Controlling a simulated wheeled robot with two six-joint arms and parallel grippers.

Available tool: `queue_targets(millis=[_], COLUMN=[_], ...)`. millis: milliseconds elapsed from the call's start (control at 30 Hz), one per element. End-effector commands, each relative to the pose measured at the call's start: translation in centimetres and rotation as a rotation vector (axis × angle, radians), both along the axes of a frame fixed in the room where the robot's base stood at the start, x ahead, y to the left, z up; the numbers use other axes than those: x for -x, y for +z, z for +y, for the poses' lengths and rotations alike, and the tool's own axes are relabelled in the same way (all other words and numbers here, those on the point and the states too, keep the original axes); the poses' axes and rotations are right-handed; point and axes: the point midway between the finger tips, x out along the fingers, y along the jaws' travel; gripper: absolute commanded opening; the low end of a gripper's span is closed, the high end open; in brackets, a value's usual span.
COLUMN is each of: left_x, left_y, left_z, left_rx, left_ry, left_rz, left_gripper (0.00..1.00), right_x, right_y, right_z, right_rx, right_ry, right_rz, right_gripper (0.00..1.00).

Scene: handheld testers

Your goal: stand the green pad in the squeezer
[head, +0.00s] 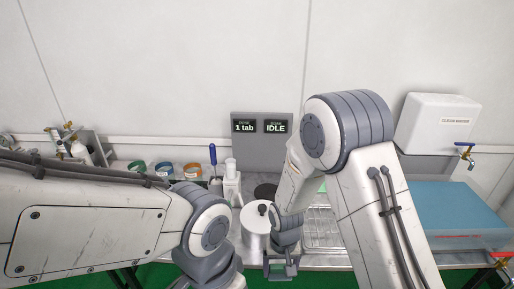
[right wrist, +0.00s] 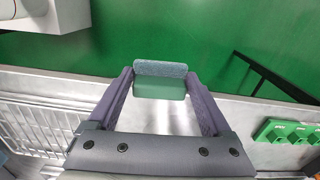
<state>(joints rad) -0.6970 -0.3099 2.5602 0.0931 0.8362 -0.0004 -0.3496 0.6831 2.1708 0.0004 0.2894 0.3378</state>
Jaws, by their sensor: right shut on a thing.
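The green pad (right wrist: 160,88), with a grey-blue rough layer along its top edge, is between the fingertips of my right gripper (right wrist: 160,82) in the right wrist view. The gripper is shut on it, and the pad is over the pale bench front, with the green floor behind. In the head view my right gripper (head: 282,270) is low in the middle, at the bench's front edge; the pad cannot be made out there. I cannot tell which thing is the squeezer. My left arm comes in from the left, but its gripper jaws do not show.
A white cylinder with a black knob (head: 255,228) stands left of my right gripper. A wire rack (head: 322,228) lies to the right, also in the wrist view (right wrist: 35,125). A green holed block (right wrist: 288,132) is at right there. A blue-topped box (head: 445,208) stands far right.

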Motion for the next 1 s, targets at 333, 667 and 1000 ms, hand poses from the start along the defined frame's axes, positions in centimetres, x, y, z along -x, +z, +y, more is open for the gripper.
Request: queue_targets(millis=[333, 667, 1000], left_x=[0.0, 0.0, 0.0], left_y=[0.2, 0.3, 1.1], left_z=[0.0, 0.0, 0.0], left_rx=[0.000, 0.000, 0.000], left_ry=[0.000, 0.000, 0.000], left_rz=[0.000, 0.000, 0.000], left_gripper=[0.47, 0.47, 0.47], right_x=[-0.4, 0.1, 0.1], right_y=[0.2, 0.3, 1.1], right_z=[-6.2, -11.4, -11.7], right_rx=[0.000, -0.001, -0.001], right_ry=[-0.022, -0.018, -0.011], right_rz=[-0.001, -0.001, -0.002], right_gripper=[0.21, 0.21, 0.21])
